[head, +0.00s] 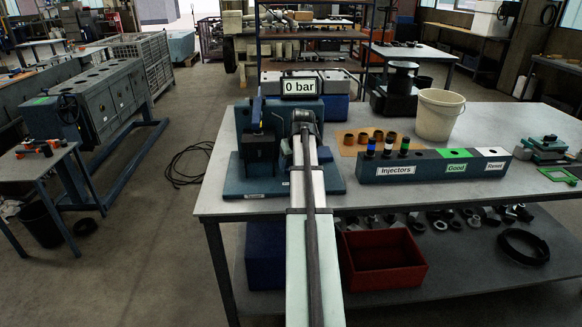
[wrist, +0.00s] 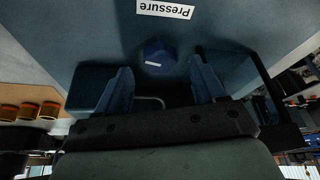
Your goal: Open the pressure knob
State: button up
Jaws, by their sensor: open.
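The blue pressure knob (wrist: 157,55) shows in the wrist view with a white mark on its face. It sits on the blue-grey face of the tester, near the upside-down "Pressure" label (wrist: 165,9). My gripper (wrist: 160,68) is open and empty. Its two blue fingers point at the tester, one on each side of the knob in the picture; I cannot tell how deep they reach around it, and no contact shows. In the head view the tester (head: 252,113) stands on the table, with its display (head: 299,86) reading 0 bar. My arm hides the knob there.
A black lever-like part (head: 259,140) stands on the tester, left of my arm. To the right are the injector rack (head: 390,172), a cream bucket (head: 437,115) and an orange mat (head: 348,141) with brown rings.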

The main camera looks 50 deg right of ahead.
jog(key=v, duration=1)
jog(key=shift+r, duration=0.2)
jog(key=w+a, duration=0.3)
jog(key=a, duration=0.1)
jog(key=d+f+m, duration=0.1)
jog(key=d+f, duration=0.1)
jog(key=f, duration=0.2)
jog(key=w+d+f+m+h, duration=0.1)
jog(key=d+f+m, duration=0.1)
jog(key=f, duration=0.2)
jog(key=w+d+f+m+g, duration=0.1)
jog(key=d+f, duration=0.1)
jog(key=f, duration=0.2)
jog(key=shift+f+m, duration=0.1)
jog(key=shift+m, duration=0.2)
dwell(0.4)
jog(key=shift+s, duration=0.1)
jog(key=c, duration=1)
